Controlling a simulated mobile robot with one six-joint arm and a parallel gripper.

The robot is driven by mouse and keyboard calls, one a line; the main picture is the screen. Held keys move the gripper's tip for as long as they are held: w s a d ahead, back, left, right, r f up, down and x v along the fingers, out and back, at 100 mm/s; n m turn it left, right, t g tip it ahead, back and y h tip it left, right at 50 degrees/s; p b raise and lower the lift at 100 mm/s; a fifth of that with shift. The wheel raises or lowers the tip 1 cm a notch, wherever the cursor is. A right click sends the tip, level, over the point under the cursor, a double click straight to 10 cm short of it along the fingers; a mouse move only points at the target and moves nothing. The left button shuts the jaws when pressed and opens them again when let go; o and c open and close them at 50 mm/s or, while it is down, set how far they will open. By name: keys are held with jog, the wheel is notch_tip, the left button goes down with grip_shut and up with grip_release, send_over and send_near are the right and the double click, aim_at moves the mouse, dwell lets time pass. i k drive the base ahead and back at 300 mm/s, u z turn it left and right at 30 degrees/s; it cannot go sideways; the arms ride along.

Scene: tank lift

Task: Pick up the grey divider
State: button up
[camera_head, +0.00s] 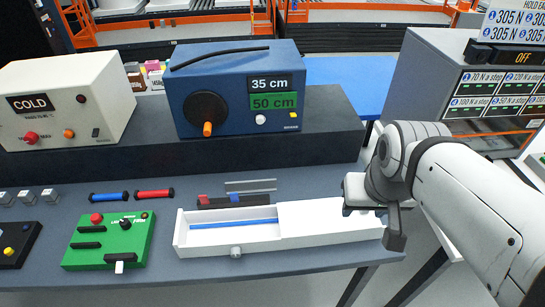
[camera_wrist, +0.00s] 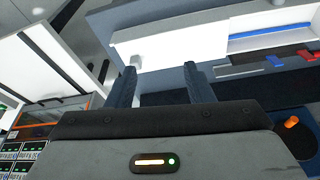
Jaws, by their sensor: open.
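Two thin grey strips, the upper one (camera_head: 250,181) and the lower one (camera_head: 252,190), show behind the white tray (camera_head: 180,236); I cannot tell whether they are one grey divider or two pieces. A grey strip (camera_wrist: 238,71) also shows in the wrist view, right of my fingers. My gripper (camera_wrist: 160,84) is open with nothing between its fingers. In the head view my gripper (camera_head: 393,228) is over the tray's right end, apart from the grey strips and to their right. My wrist partly hides it there.
The tray holds a blue strip (camera_head: 225,225); a white cover (camera_head: 325,220) spans its right part. A dark holder (camera_head: 235,201) with red and blue pieces lies by the grey strips. A blue box (camera_head: 220,110) stands on the raised shelf behind. A green control box (camera_head: 110,242) is left.

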aim_at(253, 186)
jog(key=z, duration=1.35)
jog(key=k, duration=1.15)
jog(key=u, duration=1.05)
jog(key=i, duration=1)
jog(key=u, duration=0.05)
